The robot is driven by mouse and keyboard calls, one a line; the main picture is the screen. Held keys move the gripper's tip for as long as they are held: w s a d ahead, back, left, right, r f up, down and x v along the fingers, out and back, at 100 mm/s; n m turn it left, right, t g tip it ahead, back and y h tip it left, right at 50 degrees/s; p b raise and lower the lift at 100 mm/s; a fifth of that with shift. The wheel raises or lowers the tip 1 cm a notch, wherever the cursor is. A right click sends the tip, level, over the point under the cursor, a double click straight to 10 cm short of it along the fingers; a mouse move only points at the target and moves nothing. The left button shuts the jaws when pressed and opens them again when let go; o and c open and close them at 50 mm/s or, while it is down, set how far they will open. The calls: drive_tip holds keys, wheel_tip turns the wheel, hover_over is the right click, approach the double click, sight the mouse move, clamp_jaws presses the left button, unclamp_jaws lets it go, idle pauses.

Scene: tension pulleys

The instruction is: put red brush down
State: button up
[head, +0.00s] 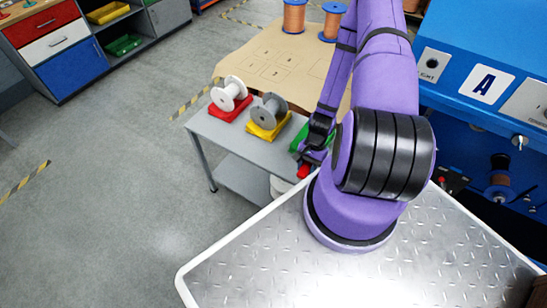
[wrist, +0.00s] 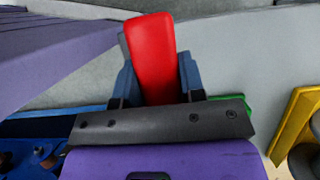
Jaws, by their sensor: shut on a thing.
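The red brush (wrist: 152,52) stands out between the two blue-grey fingers of my gripper (wrist: 157,80) in the wrist view. My gripper is shut on it. In the head view only a small red end of the brush (head: 304,171) shows below my gripper (head: 314,152), close to the front edge of the grey table (head: 232,137). My arm hides the rest of it. I cannot tell whether the brush touches the table.
On the table a white spool (head: 229,93) sits on a red base and a grey spool (head: 268,109) on a yellow base (head: 270,129). A green base (head: 300,137) is partly hidden beside my gripper. A brown-topped table (head: 270,52) with copper spools (head: 294,16) stands behind.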

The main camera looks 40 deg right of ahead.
hover_over(272, 161)
drive_tip(key=d, duration=0.1)
drive_tip(key=shift+w+f, duration=0.3)
drive_tip(key=shift+f, duration=0.4)
drive_tip(key=shift+s+f, duration=0.1)
drive_tip(key=shift+f, duration=1.65)
drive_tip(key=o, duration=0.9)
drive_tip(key=shift+f, duration=0.1)
drive_tip(key=v, duration=1.2)
drive_tip(key=shift+r, duration=0.25)
